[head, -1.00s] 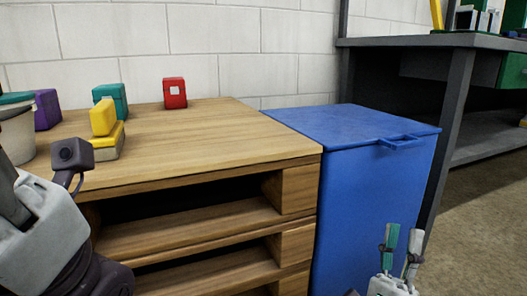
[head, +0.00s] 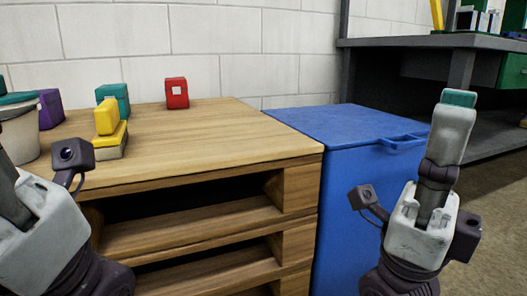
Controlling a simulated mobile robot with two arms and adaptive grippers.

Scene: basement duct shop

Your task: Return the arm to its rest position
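My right gripper (head: 458,100) stands upright at the right, in front of the blue bin and the grey workbench. It points up, with a pale finger and a teal tip. It is seen edge-on, so the gap between its fingers is hidden. I see nothing held in it. My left gripper (head: 40,225) is at the lower left, in front of the wooden pallet stack. Its body shows, but its fingertips are cut off by the left edge, so its opening is hidden.
Wooden pallet stack (head: 210,135) holds red block (head: 176,94), teal block (head: 115,96), purple block (head: 50,108), yellow block (head: 107,117) atop a yellow-and-white one, and pale container (head: 20,138) at left. Blue bin (head: 340,122) and grey workbench (head: 430,43) stand right. The pallet top's right half is clear.

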